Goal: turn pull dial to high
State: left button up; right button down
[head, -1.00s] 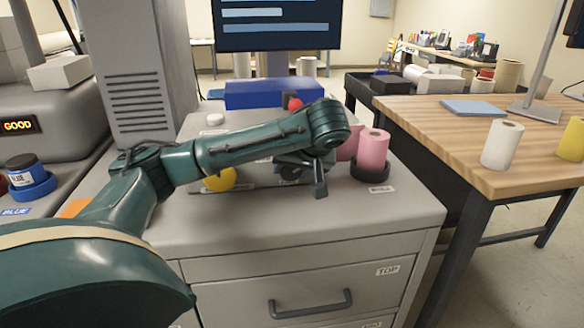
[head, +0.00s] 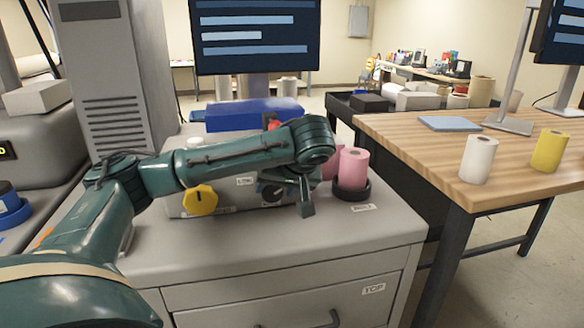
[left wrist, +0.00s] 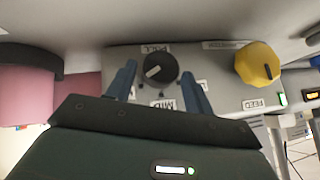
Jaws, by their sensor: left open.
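The black pull dial (left wrist: 160,69) is in the left wrist view, with a "PULL" label by it, a "MID" label on its other side and a pale pointer mark slanting to the lower left. In the head view the dial (head: 270,189) is on the grey control box behind my arm, partly hidden. My left gripper (left wrist: 159,73) is open, its two blue fingers on either side of the dial in the picture; I cannot tell whether they touch it. The gripper (head: 306,200) also shows in the head view. My right gripper is not in view.
A yellow knob (left wrist: 258,63) sits beside the dial on the same box. A pink roll (head: 353,168) in a dark holder stands close to the right of my gripper. A grey cabinet top (head: 250,235) lies clear in front. A wooden table (head: 430,150) is at the right.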

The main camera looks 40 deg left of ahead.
pick_arm(q)
jog(key=v, duration=1.1)
jog(key=shift+s, duration=0.1)
dwell(0.4)
jog(key=d+f+m+t+h, duration=0.3)
jog(key=d+f+m+h, duration=1)
jog(key=d+f, duration=1.6)
jog(key=s+a+f+t+y, duration=0.1)
jog(key=s+a+f+t, duration=0.1)
jog(key=s+a+f, duration=0.3)
jog(key=s+a+f+n+t+y, duration=0.1)
jog(key=s+a+f, duration=0.5)
jog(key=s+f, duration=0.4)
jog(key=shift+s+a+f+n+t+y, duration=0.15)
jog(key=shift+s+a+n+t+y, duration=0.15)
jog(key=shift+s+a+t+y, duration=0.15)
jog(key=shift+d, duration=0.1)
jog(key=shift+c, duration=0.5)
